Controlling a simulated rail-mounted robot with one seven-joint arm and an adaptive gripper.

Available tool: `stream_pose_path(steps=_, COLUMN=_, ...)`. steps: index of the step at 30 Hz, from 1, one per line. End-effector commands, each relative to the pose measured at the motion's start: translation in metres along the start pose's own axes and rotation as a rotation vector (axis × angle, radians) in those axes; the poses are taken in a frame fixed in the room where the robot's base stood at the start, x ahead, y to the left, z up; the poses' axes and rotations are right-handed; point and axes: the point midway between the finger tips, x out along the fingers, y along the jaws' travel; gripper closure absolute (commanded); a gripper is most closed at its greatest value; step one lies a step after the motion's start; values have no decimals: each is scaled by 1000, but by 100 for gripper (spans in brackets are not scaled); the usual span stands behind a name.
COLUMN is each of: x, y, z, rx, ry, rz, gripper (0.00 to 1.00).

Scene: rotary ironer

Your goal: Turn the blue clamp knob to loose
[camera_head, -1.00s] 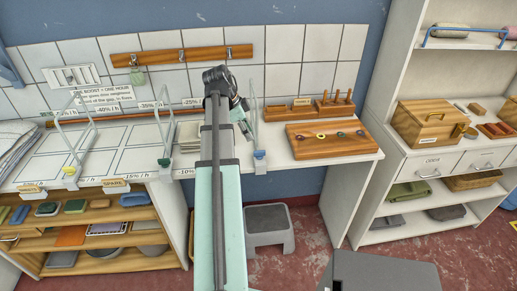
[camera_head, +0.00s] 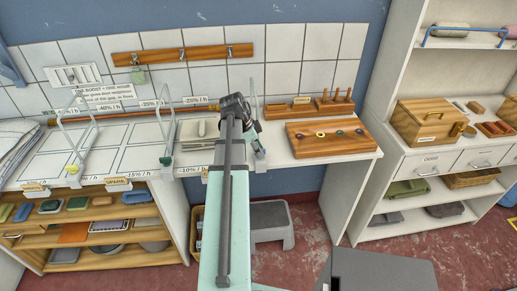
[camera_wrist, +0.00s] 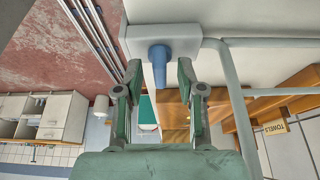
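The blue clamp knob (camera_wrist: 158,62) sticks out of a pale clamp block (camera_wrist: 170,42) on a grey rail in the wrist view. My gripper (camera_wrist: 159,75) has green fingers, open, one on each side of the knob. A gap shows between each finger and the knob, so I see no grip on it. In the head view my gripper (camera_head: 260,152) is at the front edge of the white table (camera_head: 205,157), by the right-hand rail frame. There it largely hides the blue knob.
Two other rail frames on the table carry a yellow knob (camera_head: 72,169) and a green knob (camera_head: 165,162). A wooden board (camera_head: 305,150) with several rings lies right of my gripper. A grey step stool (camera_head: 270,222) stands below. A wooden hook rail (camera_head: 183,55) hangs behind.

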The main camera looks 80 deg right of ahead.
Motion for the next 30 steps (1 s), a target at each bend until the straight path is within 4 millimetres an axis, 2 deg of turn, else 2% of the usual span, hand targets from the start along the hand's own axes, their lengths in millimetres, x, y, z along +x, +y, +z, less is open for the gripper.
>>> stream_pose_path(steps=2, x=0, y=0, z=0, rx=0, ry=0, rz=0, gripper=61)
stream_pose_path(steps=3, x=0, y=0, z=0, rx=0, ry=0, rz=0, gripper=69)
stream_pose_path(steps=6, x=0, y=0, z=0, rx=0, ry=0, rz=0, gripper=100)
stream_pose_path(steps=20, x=0, y=1, z=0, rx=-36, ry=0, rz=-15, gripper=100)
stream_pose_path(steps=30, x=1, y=3, z=0, rx=-231, ry=1, rz=-96, gripper=100)
